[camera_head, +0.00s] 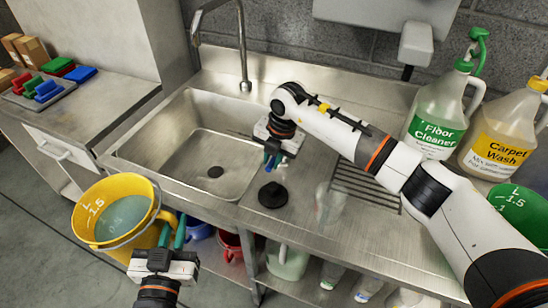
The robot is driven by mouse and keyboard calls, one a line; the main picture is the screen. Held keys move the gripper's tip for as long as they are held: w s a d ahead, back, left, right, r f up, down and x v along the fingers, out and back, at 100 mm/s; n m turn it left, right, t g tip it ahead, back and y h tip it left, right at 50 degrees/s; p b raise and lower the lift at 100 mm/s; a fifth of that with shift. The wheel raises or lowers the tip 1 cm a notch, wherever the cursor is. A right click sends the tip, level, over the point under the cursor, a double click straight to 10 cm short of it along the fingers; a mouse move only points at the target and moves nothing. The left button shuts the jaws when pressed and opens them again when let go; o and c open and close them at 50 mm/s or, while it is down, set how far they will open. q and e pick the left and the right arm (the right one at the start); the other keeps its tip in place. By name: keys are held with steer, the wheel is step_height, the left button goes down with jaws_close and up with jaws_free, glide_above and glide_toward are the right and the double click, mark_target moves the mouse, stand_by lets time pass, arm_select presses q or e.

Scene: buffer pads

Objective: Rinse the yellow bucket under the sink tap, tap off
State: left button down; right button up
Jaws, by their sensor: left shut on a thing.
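The yellow bucket (88,214) is in front of the sink's left part, clear of the basin. Its open top faces me, showing litre marks and a grey-blue patch inside; I cannot tell whether that is liquid. My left gripper (172,236) is shut on the bucket at its right side. The steel sink (190,145) has an empty-looking basin with a dark drain. The curved tap (241,45) rises behind it, and no water shows from its spout. My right gripper (272,160) points down at the basin's right edge; its finger gap is unclear.
A black stopper-like piece (273,195) lies right of the basin. Floor Cleaner (437,118) and Carpet Wash (502,135) jugs and a green bucket (522,212) stand at right. A grey tray (38,92) with coloured blocks is at left.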

arm_select(q)
steer(key=shift+a+r, duration=0.15)
steer(key=shift+r, duration=0.1)
arm_select(e)
steer(key=o, duration=0.3)
steer(key=shift+a, duration=0.1)
steer(key=shift+r, duration=0.1)
